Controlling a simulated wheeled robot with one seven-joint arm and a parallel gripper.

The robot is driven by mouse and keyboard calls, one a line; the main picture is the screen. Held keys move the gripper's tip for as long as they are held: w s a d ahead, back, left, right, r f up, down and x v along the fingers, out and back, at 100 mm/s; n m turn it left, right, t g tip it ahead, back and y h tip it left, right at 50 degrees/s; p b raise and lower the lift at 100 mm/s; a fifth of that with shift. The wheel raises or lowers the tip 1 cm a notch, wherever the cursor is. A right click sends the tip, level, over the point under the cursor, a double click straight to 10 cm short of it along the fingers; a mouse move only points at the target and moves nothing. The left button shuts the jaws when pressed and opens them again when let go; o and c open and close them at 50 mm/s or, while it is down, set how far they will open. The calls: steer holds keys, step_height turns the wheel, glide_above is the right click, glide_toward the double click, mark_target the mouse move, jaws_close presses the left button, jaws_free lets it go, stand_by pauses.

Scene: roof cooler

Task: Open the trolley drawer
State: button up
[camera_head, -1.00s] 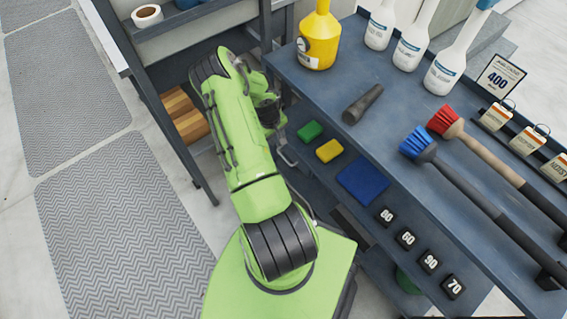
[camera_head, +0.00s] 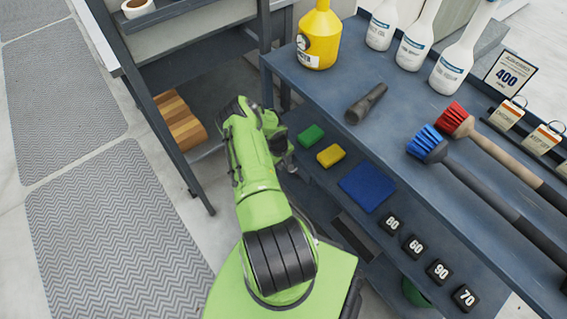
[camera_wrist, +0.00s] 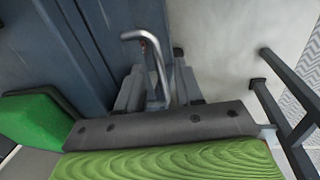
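The blue-grey trolley (camera_head: 330,87) stands at the right in the head view. The green, yellow and blue pads lie on its lower level. My gripper (camera_head: 284,152) is low at the trolley's left end, partly hidden by my own green arm. In the wrist view a bent silver handle (camera_wrist: 152,58) stands out beside a blue-grey panel (camera_wrist: 75,50). The fingers of my gripper (camera_wrist: 160,88) stand apart on either side of the handle. I cannot tell whether they touch it. The drawer's opening is not visible.
A yellow bottle (camera_head: 319,38), a black torch-like object (camera_head: 366,102) and brushes (camera_head: 427,143) lie or stand on the trolley top. A rack with wooden blocks (camera_head: 180,125) stands to the left. Grey mats (camera_head: 110,225) cover the floor there.

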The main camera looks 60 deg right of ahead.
jaws_close()
steer(key=shift+r, duration=0.1)
stand_by(1.2)
